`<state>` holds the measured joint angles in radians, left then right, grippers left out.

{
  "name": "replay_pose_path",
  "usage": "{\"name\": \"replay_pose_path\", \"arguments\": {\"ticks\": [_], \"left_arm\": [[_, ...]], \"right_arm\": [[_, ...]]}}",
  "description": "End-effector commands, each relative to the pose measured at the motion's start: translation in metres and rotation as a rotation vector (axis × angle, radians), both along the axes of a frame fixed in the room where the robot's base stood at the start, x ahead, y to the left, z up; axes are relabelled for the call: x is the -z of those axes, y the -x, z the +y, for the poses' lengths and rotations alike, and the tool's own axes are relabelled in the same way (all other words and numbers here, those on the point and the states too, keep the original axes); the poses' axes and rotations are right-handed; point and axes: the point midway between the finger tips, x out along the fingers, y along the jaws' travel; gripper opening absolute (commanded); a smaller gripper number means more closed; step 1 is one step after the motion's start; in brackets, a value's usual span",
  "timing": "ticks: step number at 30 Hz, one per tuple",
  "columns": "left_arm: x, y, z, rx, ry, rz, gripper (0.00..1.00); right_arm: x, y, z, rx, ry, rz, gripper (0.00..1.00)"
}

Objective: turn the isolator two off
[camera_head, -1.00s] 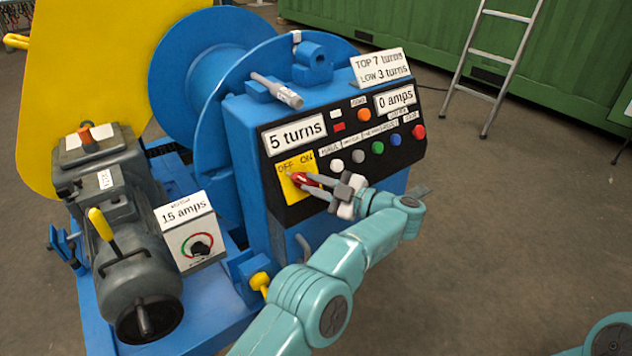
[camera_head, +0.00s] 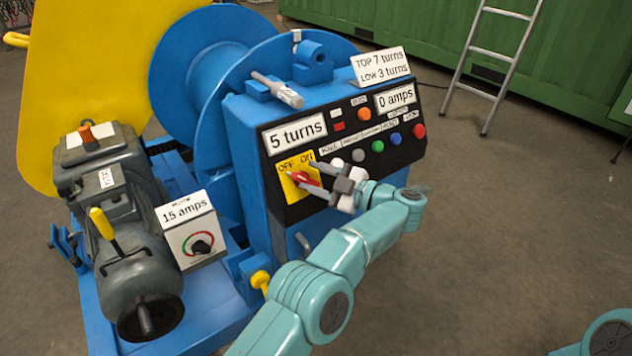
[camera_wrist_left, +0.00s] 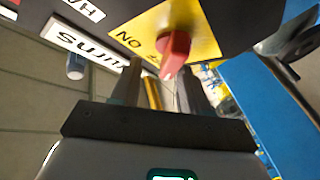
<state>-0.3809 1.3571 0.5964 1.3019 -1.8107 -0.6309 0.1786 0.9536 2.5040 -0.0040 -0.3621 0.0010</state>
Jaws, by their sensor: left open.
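The isolator is a red handle (camera_head: 304,180) on a yellow plate (camera_head: 285,163) marked OFF and ON, on the front of the blue winch's black panel. In the left wrist view the red handle (camera_wrist_left: 175,50) juts toward me with a pale tip, ON to its left and the other label mostly covered. I cannot tell its setting. My left gripper (camera_head: 313,176) is open at the handle; in the wrist view its fingers (camera_wrist_left: 160,85) lie either side of the handle's tip. Contact is unclear. My right gripper is out of view.
Several coloured buttons (camera_head: 377,146) sit right of the plate. A grey motor (camera_head: 140,270) and a 15 amps box (camera_head: 187,230) stand left. Open floor (camera_head: 480,230) lies right.

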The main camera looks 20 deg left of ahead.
Motion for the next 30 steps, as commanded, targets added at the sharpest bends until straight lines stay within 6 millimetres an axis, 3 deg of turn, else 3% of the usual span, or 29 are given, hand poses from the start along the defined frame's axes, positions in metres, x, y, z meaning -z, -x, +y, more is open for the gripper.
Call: {"name": "replay_pose_path", "arguments": {"ticks": [6,16,22,30], "left_arm": [[-0.067,0.000,0.000,0.000,0.001,-0.010,0.45],[-0.155,0.000,0.000,0.000,0.001,-0.004,0.45],[-0.179,0.000,0.000,-0.001,0.001,-0.001,0.45],[-0.183,0.000,0.000,-0.001,0.000,0.000,0.45]], "right_arm": [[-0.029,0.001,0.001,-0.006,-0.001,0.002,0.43],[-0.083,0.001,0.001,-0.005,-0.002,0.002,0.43],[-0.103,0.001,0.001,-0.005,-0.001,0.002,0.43],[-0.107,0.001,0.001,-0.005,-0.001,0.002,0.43]]}}
